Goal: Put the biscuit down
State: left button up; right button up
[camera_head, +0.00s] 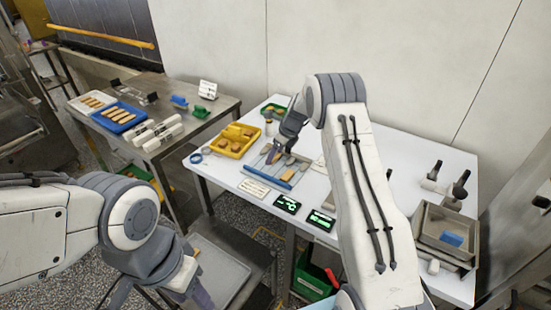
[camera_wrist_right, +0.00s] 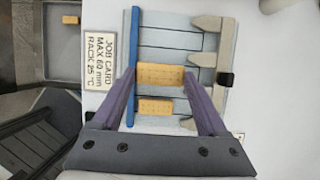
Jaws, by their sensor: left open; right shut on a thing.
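In the right wrist view, my right gripper (camera_wrist_right: 160,76) is shut on a tan rectangular biscuit (camera_wrist_right: 160,78), gripped by its two ends. The held biscuit is over a grey slatted board (camera_wrist_right: 165,40); I cannot tell whether it touches it. A second biscuit (camera_wrist_right: 155,106) lies on the board, nearer the wrist. In the head view, my right gripper (camera_head: 274,151) is over the board on the white table. My left gripper (camera_head: 192,287) is low at the bottom, open, away from the table.
A job card (camera_wrist_right: 100,60) lies beside the board. A yellow tray (camera_head: 222,148) of biscuits stands left of it, and two displays (camera_head: 287,203) stand at the front edge. A grey bin (camera_head: 424,236) stands at the right. A metal table (camera_head: 215,118) holds a blue tray (camera_head: 124,127).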

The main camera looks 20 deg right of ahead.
aim_at(276, 160)
notch_tip(276, 160, down, 2)
jog(key=shift+f+p, duration=0.25)
jog(key=shift+p, duration=0.1)
jog(key=shift+f+b, duration=0.3)
jog(key=shift+f, duration=0.45)
jog(key=o, duration=0.9)
jog(key=shift+r, duration=0.1)
